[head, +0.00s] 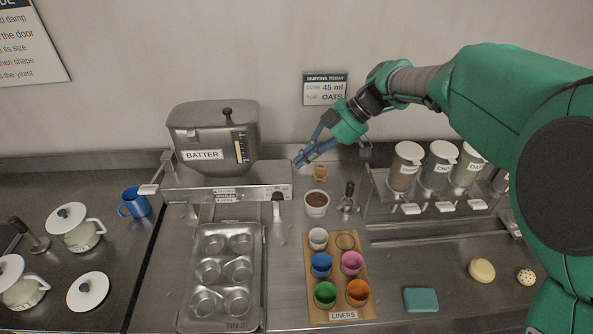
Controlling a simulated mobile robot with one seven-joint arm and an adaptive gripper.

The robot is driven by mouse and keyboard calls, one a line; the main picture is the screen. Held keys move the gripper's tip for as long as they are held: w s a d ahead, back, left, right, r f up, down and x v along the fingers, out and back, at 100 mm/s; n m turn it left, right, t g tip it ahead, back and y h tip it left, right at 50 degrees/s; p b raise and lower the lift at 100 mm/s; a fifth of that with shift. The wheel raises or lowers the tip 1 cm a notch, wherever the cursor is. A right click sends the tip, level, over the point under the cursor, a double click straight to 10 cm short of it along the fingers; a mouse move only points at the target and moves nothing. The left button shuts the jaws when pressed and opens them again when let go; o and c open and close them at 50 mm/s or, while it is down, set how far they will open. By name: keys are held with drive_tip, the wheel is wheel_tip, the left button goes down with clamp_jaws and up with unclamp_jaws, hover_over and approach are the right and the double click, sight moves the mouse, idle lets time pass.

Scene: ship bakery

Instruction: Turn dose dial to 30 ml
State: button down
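The steel batter dispenser (190,131), labelled BATTER, stands at the back left of the counter. A steel housing (178,181) lies beneath its hopper, with small dark labels on its front. A dark knob (277,197) on the housing's front right may be the dose dial; its setting is too small to read. My gripper (300,159) points down and left, just right of the hopper and above the housing's right end. Its blue fingers lie close together in this view; I cannot tell whether they are apart. I see nothing held in them.
A wall sign (325,89) reads dose 45 ml, oats. A muffin tin (255,280) lies below the dispenser. A brown-filled cup (316,203), a liner board (340,303) with several cups, and a rack of lidded jars (375,203) stand to the right.

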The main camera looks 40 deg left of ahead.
drive_tip(key=shift+w+d+r+p, duration=0.1)
drive_tip(key=shift+w+r+p, duration=0.05)
drive_tip(key=shift+p, duration=0.65)
drive_tip(key=shift+w+d+f+g+y+p, duration=0.3)
drive_tip(key=shift+w+d+f+p, duration=0.4)
drive_tip(key=shift+p, duration=2.9)
drive_tip(key=shift+s+f, duration=0.15)
drive_tip(key=shift+s, duration=0.05)
hover_over(278, 198)
drive_tip(key=d, duration=0.2)
wheel_tip(278, 198, down, 7)
drive_tip(key=shift+w+d+f+p, duration=0.1)
drive_tip(key=shift+w+f+p, duration=0.15)
drive_tip(key=shift+f, duration=0.75)
drive_tip(key=shift+w+d+f+p, duration=0.1)
drive_tip(key=shift+w+f, duration=0.2)
drive_tip(key=shift+f, duration=0.7)
